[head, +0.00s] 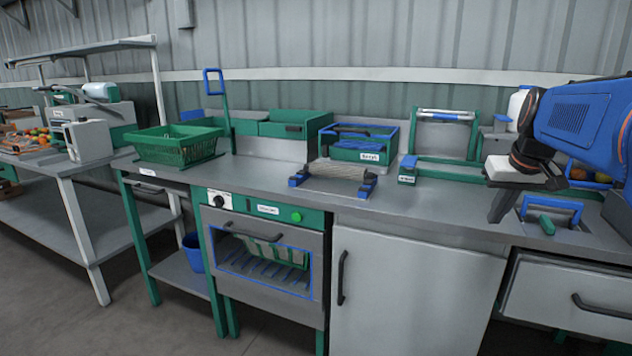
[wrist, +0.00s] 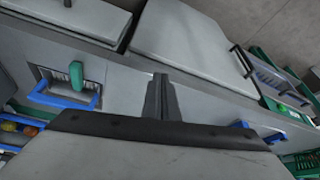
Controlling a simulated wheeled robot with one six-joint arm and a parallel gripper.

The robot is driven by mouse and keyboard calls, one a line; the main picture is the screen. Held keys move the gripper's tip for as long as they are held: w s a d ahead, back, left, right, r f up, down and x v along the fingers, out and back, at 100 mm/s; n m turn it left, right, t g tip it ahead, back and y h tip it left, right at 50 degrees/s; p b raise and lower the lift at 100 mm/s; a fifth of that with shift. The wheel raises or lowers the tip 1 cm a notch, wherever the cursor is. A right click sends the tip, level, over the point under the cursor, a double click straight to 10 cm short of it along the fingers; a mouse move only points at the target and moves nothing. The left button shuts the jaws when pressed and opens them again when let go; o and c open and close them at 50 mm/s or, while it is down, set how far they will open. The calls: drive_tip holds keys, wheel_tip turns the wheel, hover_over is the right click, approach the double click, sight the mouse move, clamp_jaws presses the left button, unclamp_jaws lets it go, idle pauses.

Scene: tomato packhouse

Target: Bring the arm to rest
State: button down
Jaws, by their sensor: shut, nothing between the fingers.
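My gripper (head: 503,205) is at the right of the head view, at the end of my blue and black arm, above the right part of the grey worktop (head: 428,190). Its fingers are together with nothing between them. In the wrist view my gripper (wrist: 160,84) points out over the worktop's front edge and the cabinet fronts. It appears clear of the surface, though the exact gap is hard to tell.
A blue-framed fixture with a green handle (head: 547,224) is close to my gripper. A roller on blue supports (head: 335,172), a blue-rimmed green bin (head: 358,154) and a green basket (head: 176,146) stand further left. A drawer (head: 570,300) below stands slightly out.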

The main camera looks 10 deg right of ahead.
drive_tip(key=s+a+f+n, duration=0.1)
drive_tip(key=s+a+f, duration=0.7)
drive_tip(key=a, duration=0.3)
drive_tip(key=s+a+f+n+y, duration=0.1)
drive_tip(key=s+a+f+n, duration=0.1)
drive_tip(key=s+a+f, duration=0.6)
drive_tip(key=a+f, duration=0.1)
drive_tip(key=a, duration=0.3)
drive_tip(key=shift+f+n, duration=0.25)
drive_tip(key=shift+n, duration=0.05)
